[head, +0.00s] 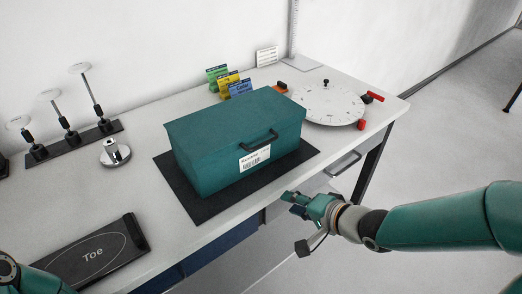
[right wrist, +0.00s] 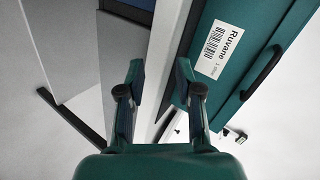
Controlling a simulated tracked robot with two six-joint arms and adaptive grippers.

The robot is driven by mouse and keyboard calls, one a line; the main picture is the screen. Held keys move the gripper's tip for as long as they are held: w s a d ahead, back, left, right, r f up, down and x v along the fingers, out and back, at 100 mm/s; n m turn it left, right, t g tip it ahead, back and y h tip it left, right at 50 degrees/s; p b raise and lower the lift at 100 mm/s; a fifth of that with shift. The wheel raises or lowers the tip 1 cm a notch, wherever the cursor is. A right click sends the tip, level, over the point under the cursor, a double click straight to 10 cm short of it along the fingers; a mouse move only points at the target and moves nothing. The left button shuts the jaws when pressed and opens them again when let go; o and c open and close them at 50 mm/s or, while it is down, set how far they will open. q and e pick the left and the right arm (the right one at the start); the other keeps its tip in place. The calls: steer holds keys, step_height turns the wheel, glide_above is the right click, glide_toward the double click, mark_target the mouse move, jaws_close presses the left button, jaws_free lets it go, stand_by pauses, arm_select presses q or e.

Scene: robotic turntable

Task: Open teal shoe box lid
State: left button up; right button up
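The teal shoe box (head: 215,173) stands on a black mat (head: 198,209) on the white table. Its lid (head: 232,118) lies shut on top. A dark handle (head: 260,141) sticks out from the front, above a white label. In the right wrist view, the box (right wrist: 232,82) with its label and handle (right wrist: 262,72) fills the upper right. My right gripper (head: 290,203) is in front of the table edge, below and to the right of the handle, apart from the box. Its fingers (right wrist: 160,82) are spread, with nothing between them. Only part of my left arm shows at the lower left; its gripper is out of view.
A white round turntable (head: 328,103) with red and black parts stands right of the box. Colored cards (head: 229,84) stand behind it. A rack of posts (head: 70,140), a metal knob (head: 114,153) and a black "Toe" plate (head: 92,255) are at left.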

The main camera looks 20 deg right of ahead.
steer(key=s+d+r+m+t+b, duration=0.1)
steer(key=s+r+m+t, duration=0.1)
steer(key=r, duration=0.5)
steer(key=s+d+r+m+t, duration=0.1)
steer(key=s+r+t, duration=0.1)
steer(key=r, duration=0.5)
steer(key=p, duration=0.3)
glide_toward(266, 142)
steer(key=shift+y, duration=0.3)
steer(key=x, duration=1)
steer(key=shift+d+f, duration=0.15)
steer(key=shift+f, duration=0.2)
jaws_close()
